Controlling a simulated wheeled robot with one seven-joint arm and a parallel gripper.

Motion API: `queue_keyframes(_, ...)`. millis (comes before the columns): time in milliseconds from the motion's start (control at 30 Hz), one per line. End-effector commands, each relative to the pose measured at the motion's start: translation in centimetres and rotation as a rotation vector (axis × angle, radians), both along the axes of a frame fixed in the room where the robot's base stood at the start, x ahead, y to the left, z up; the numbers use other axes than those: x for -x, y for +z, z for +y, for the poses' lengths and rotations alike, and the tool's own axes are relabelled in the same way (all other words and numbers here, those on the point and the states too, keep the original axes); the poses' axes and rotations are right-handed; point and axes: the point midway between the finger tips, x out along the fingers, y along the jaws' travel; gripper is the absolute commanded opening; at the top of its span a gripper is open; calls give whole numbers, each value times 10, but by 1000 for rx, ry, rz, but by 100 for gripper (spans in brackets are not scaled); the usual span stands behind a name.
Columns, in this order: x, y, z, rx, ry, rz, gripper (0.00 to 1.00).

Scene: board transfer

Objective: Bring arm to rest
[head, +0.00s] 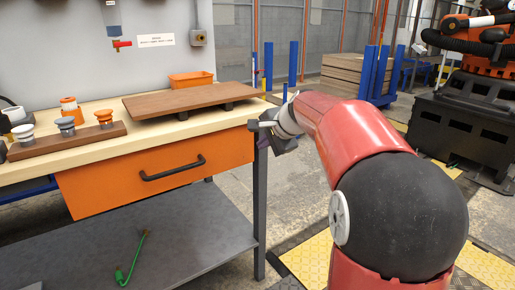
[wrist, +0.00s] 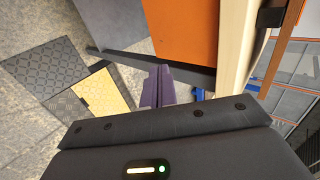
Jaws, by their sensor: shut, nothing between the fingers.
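My red arm reaches forward in the head view. My gripper (head: 262,130) is beside the right front corner of the workbench (head: 232,117), out past its edge. In the wrist view my gripper (wrist: 158,86) shows as purple fingers held together, with nothing between them. A brown board (head: 185,99) lies on dark supports on the bench top, to the left of my gripper and apart from it.
The bench has an orange drawer (head: 140,178) and a lower shelf (head: 150,245) with a green tool (head: 133,258). A wooden rack (head: 67,142) holds several knobs. An orange bin (head: 191,80) stands behind the board. A black machine base (head: 465,125) stands at right.

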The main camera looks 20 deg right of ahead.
Motion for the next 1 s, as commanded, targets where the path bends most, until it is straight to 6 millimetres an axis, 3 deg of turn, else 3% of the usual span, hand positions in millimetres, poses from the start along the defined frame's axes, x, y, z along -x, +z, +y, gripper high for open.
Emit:
queue_keyframes(233,27,26,-8,0,0,1,0)
queue_keyframes(467,34,31,-9,3,3,3,0)
queue_keyframes(567,47,30,0,39,38,8,0)
queue_keyframes(667,80,23,22,142,136,23,0)
queue_keyframes(767,133,7,49,306,295,44,0)
queue_keyframes(900,215,-28,76,560,551,73,0)
queue_keyframes(1000,265,-56,83,717,719,91,0)
